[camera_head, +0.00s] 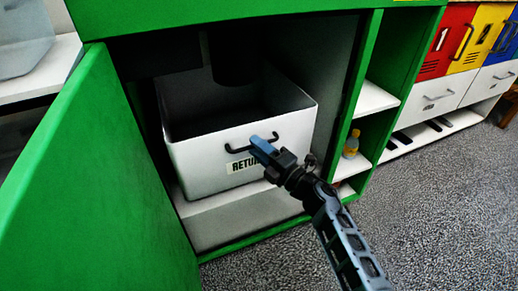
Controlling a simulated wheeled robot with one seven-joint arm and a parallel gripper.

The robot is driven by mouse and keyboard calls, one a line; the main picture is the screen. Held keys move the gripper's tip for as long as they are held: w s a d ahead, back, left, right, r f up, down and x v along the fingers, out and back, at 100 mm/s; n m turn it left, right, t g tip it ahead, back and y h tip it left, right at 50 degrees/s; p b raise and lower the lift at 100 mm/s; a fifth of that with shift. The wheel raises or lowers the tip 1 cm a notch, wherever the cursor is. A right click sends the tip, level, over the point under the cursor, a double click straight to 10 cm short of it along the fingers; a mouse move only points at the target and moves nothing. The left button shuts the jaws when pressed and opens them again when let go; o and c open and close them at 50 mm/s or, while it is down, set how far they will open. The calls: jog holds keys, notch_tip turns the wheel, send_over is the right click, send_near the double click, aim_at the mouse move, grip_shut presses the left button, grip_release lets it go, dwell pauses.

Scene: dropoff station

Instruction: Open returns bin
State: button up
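The white returns bin (200,162) sits inside a green cabinet, below a dark chute. Its front carries a black handle (291,138) and a label (240,166) that reads "RETU", the rest hidden behind my gripper. The bin looks empty where its inside shows, though much of it is dark. My gripper (258,142), with blue fingers, is at the middle of the handle in the picture. I cannot tell whether the fingers touch or hold the bar, or how far apart they are.
The green cabinet door (92,190) stands open at the left. Shelves at the right hold a small yellow bottle (351,144). Coloured lockers (477,38) stand farther right. The grey carpet (440,220) in front is clear.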

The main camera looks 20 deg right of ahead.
grip_shut()
jog(key=shift+s, duration=0.1)
dwell(0.4)
